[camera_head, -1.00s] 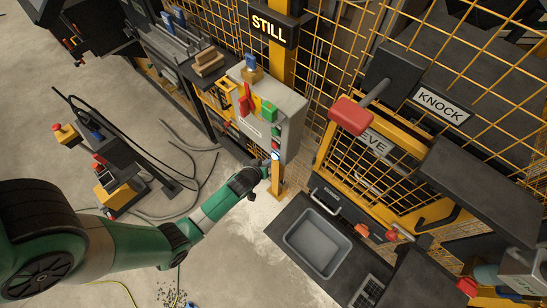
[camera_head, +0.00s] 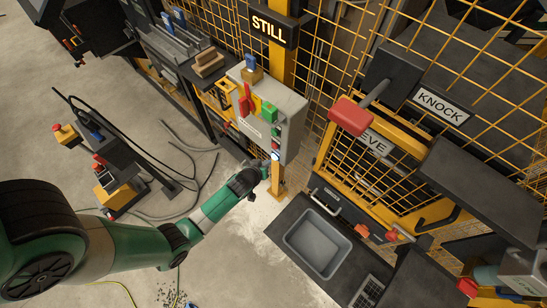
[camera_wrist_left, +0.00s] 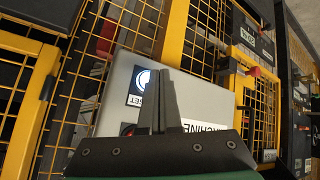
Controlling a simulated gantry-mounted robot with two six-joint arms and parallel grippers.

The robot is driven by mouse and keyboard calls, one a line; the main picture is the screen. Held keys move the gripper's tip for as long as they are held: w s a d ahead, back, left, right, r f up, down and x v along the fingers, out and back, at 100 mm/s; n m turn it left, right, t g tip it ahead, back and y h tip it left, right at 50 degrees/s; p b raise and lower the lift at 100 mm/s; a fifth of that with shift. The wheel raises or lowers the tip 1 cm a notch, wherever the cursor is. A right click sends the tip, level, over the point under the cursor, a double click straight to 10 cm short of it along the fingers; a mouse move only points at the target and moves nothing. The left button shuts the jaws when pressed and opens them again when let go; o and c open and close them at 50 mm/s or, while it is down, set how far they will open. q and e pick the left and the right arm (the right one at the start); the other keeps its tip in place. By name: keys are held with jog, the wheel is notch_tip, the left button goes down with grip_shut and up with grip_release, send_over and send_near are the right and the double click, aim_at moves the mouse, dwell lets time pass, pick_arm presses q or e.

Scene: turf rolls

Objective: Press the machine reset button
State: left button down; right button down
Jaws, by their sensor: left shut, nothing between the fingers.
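The reset button (camera_head: 275,155) is a round, pale lit button low on the grey machine control box (camera_head: 292,108). In the left wrist view the button (camera_wrist_left: 143,79) shows as a bright ring beside a label partly reading "RESET". My left gripper (camera_head: 265,172) is just below and left of the button in the head view, and appears apart from it. In the wrist view its closed fingers (camera_wrist_left: 159,80) stand just right of the button, over the grey panel, with nothing between them. The fingers hide part of the panel and label. My right gripper is not in view.
A red lever (camera_head: 244,100) and a green block (camera_head: 269,111) sit on the same box. A yellow mesh fence (camera_head: 330,45) stands behind. A grey tray (camera_head: 317,244) lies on the dark bench at right. Hoses lie on the floor at left.

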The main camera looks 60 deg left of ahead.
pick_arm(q)
jog(key=shift+w, duration=0.1)
dwell(0.7)
jog(key=shift+w+a, duration=0.15)
jog(key=shift+w, duration=0.15)
jog(key=shift+w+a+b, duration=0.15)
jog(key=shift+w+b, duration=0.25)
jog(key=shift+b, duration=0.1)
dwell(0.6)
jog(key=shift+s, duration=0.1)
jog(key=shift+s+d+p, duration=0.3)
jog(key=shift+s+p, duration=0.15)
jog(key=shift+s, duration=0.2)
jog(key=shift+s+d+p, duration=0.3)
jog(key=shift+s, duration=0.5)
jog(key=shift+s+d+p, duration=0.25)
jog(key=shift+s+p, duration=0.1)
jog(key=shift+s, duration=0.45)
jog(key=shift+s+d+p, duration=0.3)
jog(key=shift+s, duration=0.5)
